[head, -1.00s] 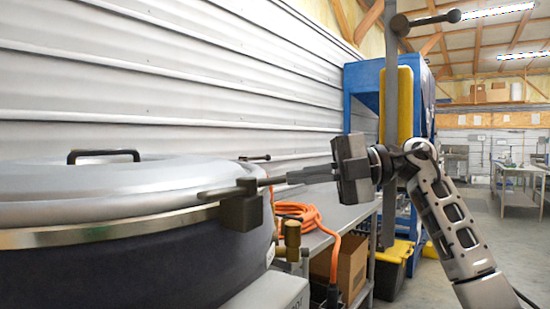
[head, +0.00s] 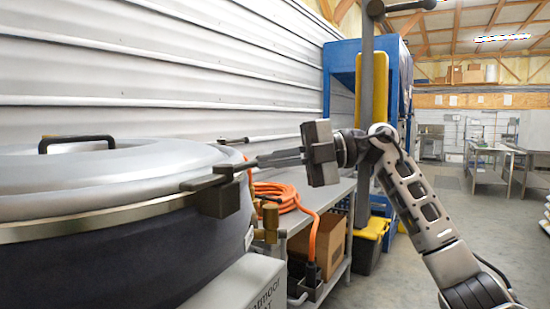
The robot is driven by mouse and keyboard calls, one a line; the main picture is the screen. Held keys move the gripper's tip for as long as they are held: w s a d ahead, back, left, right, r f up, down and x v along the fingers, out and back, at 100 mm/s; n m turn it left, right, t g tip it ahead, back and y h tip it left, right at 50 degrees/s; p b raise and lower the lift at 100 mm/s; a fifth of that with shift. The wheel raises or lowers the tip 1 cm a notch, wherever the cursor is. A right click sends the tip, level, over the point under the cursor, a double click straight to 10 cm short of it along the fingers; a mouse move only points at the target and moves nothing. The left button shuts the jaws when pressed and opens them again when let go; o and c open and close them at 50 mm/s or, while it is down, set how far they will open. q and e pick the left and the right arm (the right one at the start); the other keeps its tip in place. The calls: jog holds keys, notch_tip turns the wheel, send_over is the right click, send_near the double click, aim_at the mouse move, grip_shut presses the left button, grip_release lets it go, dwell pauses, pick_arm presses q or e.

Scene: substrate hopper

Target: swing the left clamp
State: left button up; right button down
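A large hopper (head: 90,255) with a dark body stands at the left, with a grey domed lid (head: 110,180) on it. A dark clamp (head: 217,197) sits at the right of its metal rim, its arm lying over the lid edge and its handle pointing right. My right gripper (head: 262,161) is at the handle's outer end. Its fingers look closed together on that end, seen nearly edge-on. A second clamp (head: 233,141) shows at the far side of the lid. I cannot tell from its place alone which clamp is the left one. My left gripper is out of view.
A grey bench (head: 335,195) with a coiled orange hose (head: 275,196) stands behind the clamp. A cardboard box (head: 328,243) and a yellow-lidded bin (head: 372,232) are below. The corrugated wall (head: 190,70) closes the back. Open floor lies at the right.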

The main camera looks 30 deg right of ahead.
jog(key=s+a+r, duration=0.3)
jog(key=s+r, duration=0.3)
jog(key=s+a+r+b, duration=0.1)
jog(key=s+a+r, duration=0.2)
jog(key=s+r, duration=0.3)
jog(key=shift+s+a+r, duration=0.2)
jog(key=shift+a+r, duration=0.1)
jog(key=shift+r, duration=0.2)
